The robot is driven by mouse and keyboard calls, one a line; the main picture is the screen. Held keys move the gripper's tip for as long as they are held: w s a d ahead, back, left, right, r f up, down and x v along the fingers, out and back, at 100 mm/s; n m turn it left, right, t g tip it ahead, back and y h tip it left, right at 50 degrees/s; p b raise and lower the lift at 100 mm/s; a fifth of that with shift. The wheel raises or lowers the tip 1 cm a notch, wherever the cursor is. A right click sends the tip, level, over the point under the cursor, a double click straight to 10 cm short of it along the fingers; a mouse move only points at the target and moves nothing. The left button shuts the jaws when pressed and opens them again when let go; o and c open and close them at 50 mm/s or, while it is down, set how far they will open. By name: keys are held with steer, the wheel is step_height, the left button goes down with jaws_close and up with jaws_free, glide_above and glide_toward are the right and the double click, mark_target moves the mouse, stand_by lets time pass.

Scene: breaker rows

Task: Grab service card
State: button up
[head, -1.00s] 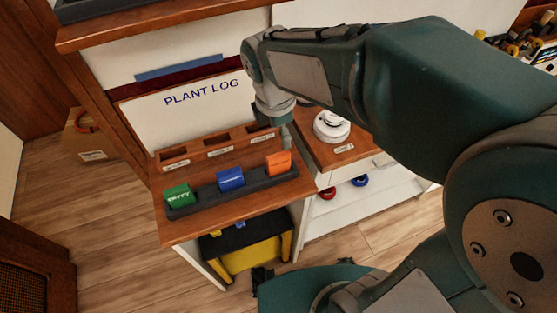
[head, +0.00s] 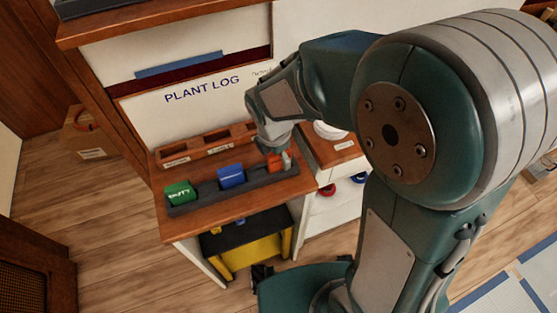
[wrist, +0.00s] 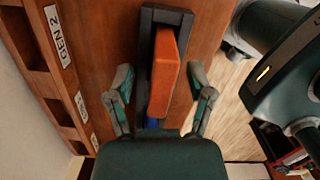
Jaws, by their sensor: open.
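Three cards stand in a dark grey holder (head: 208,197) on the wooden desk: a green card (head: 180,193) at the left, a blue card (head: 231,177) in the middle and an orange card (head: 273,162) at the right. I cannot tell by label which one is the service card. My gripper (head: 281,163) is at the orange card and partly hides it. In the wrist view my gripper (wrist: 160,92) is open, with one finger on each side of the orange card (wrist: 168,62), gaps showing on both sides. A sliver of the blue card (wrist: 153,123) shows near the palm.
A wooden rack of labelled slots (head: 205,146) runs behind the holder, below the "PLANT LOG" board (head: 190,108). A white round object (head: 329,131) sits on the counter to the right. A yellow and black box (head: 243,252) stands under the desk.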

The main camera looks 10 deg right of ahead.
steer(key=shift+f, duration=0.3)
jaws_close()
steer(key=shift+r, duration=0.15)
steer(key=shift+r, duration=0.3)
step_height(320, 180, up, 2)
steer(key=shift+r, duration=0.1)
steer(key=s+a+r, duration=0.9)
steer(key=a+r, duration=0.1)
steer(key=shift+s+a, duration=0.15)
steer(key=shift+s, duration=0.1)
